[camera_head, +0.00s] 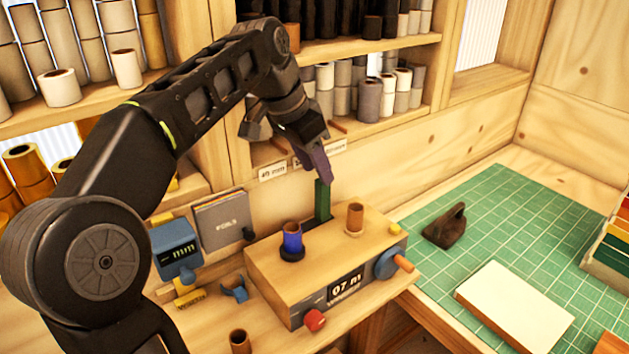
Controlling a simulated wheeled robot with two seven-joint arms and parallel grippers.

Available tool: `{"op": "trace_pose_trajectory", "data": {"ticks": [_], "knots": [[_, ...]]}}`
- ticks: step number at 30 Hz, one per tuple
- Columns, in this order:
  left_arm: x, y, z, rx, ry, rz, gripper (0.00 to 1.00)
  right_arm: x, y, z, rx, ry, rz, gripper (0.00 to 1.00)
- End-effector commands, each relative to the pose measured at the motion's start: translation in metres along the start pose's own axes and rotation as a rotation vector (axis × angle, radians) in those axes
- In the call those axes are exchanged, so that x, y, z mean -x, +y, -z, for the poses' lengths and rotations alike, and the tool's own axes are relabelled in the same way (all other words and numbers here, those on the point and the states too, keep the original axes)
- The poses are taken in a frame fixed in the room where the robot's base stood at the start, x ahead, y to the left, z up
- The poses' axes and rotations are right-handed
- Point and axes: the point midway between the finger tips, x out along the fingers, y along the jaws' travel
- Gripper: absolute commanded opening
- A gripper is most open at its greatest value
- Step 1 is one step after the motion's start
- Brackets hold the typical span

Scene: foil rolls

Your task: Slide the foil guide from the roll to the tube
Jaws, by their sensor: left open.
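The wooden winding machine (275,268) stands on the bench in the middle of the head view. A blue foil roll (292,238) with a brown core stands upright at the left of its top. A bare brown tube (355,217) stands upright at the right. The green upright foil guide (322,202) stands between and behind them. My left gripper (318,172) is open and points down at the top of the guide. Its fingers overlap in this view, and I cannot tell whether they touch the guide or stand around it. My right gripper is out of view.
A blue crank wheel (388,264) and a red knob (314,320) stick out of the machine. A blue counter device (176,250) stands left. A dark iron-shaped block (445,226) and a pale pad (514,305) lie on the green mat (480,200). Shelves of rolls are behind.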

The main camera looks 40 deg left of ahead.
Motion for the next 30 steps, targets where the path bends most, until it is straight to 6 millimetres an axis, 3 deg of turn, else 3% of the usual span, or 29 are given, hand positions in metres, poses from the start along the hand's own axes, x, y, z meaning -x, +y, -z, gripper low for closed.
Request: {"op": "trace_pose_trajectory", "data": {"ticks": [16,30], "knots": [[-0.007,0.0,0.0,0.0,-0.002,-0.001,0.41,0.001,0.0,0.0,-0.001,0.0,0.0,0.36],[-0.071,0.0,0.0,0.0,-0.002,-0.002,0.41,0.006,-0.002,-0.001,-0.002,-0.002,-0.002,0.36]]}}
